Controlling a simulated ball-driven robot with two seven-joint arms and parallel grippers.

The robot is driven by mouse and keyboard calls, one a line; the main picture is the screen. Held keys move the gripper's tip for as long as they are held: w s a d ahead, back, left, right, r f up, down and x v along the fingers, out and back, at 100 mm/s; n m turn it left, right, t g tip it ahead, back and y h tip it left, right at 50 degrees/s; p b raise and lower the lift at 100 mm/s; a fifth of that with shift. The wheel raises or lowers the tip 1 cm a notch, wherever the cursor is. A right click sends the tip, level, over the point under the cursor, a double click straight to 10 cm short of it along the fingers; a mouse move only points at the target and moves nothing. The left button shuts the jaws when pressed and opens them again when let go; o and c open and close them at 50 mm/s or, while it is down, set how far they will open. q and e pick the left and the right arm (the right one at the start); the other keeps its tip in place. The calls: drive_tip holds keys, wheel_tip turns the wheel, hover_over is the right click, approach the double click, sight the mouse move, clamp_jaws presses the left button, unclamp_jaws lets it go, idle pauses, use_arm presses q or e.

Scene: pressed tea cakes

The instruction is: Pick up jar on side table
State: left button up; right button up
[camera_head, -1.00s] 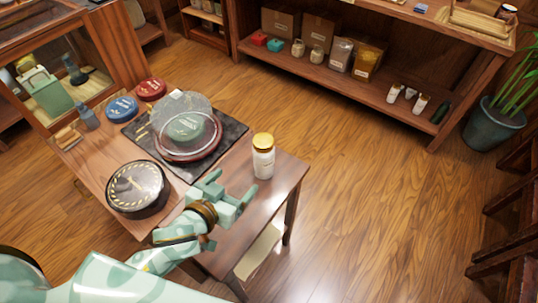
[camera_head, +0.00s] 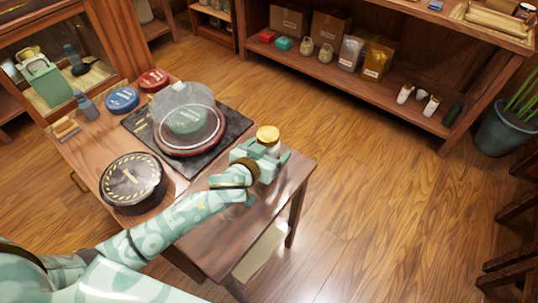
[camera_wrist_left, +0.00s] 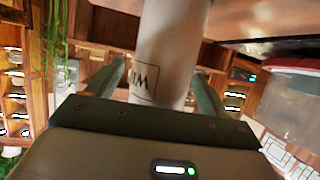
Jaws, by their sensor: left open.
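The jar (camera_head: 268,137) is white with a gold lid and stands upright near the far right side of the side table (camera_head: 215,240). My left gripper (camera_head: 274,160) is at the jar, in front of its lower body, which it hides in the head view. In the left wrist view the jar's white body (camera_wrist_left: 172,50), with a dark printed label, stands between the two fingers of the gripper (camera_wrist_left: 160,85). The fingers are open, one on each side, and I see no clear grip. My right gripper is in neither view.
A dark tray (camera_head: 222,142) with a glass-covered green tea cake (camera_head: 187,120) is left of the jar. A round black tin (camera_head: 132,180) sits at the front left. Blue (camera_head: 122,100) and red (camera_head: 153,79) tins stand behind. Open floor lies right of the table.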

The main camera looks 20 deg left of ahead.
use_arm(q)
drive_tip(key=shift+r, duration=0.1)
drive_tip(key=c, duration=1.3)
drive_tip(key=shift+o, duration=0.2)
